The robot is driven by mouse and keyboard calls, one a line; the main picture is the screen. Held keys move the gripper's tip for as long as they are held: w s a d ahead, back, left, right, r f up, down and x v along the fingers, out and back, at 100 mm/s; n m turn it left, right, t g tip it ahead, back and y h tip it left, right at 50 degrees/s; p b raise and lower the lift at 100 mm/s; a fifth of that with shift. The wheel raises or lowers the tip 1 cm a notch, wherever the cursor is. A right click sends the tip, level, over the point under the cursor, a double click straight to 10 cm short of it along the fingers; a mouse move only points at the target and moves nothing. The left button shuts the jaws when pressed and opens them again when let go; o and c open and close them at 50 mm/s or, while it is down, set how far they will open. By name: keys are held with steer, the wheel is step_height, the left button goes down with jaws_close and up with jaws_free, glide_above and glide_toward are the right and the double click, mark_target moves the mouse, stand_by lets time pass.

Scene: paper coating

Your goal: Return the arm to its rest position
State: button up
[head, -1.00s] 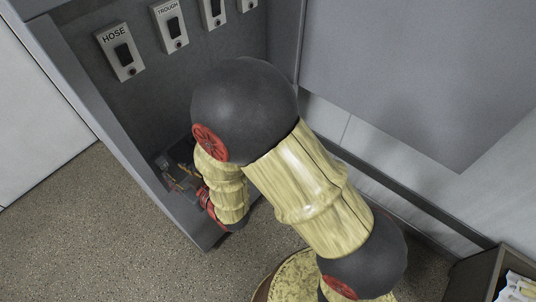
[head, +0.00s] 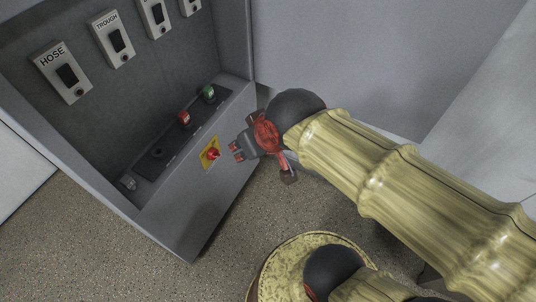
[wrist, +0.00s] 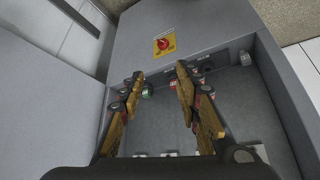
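My arm (head: 400,180) reaches in from the right of the head view, with its dark elbow ball (head: 297,108) beside the control cabinet. My gripper (head: 262,160) hangs just right of the cabinet's front corner, partly hidden behind its own wrist parts. In the wrist view my gripper (wrist: 160,72) shows two yellow-brown fingers spread apart, with nothing between them. It looks toward the cabinet panel and appears apart from it.
The grey cabinet (head: 195,215) has HOSE (head: 62,72) and TROUGH (head: 113,38) switches, a red button (head: 184,118), a green button (head: 208,92) and a red knob on a yellow plate (head: 211,153). Speckled floor (head: 90,240) lies open at left front.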

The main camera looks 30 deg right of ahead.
steer(key=s+d+r+g, duration=0.1)
steer(key=s+d, duration=0.1)
steer(key=s, duration=0.3)
steer(key=shift+s+m, duration=0.3)
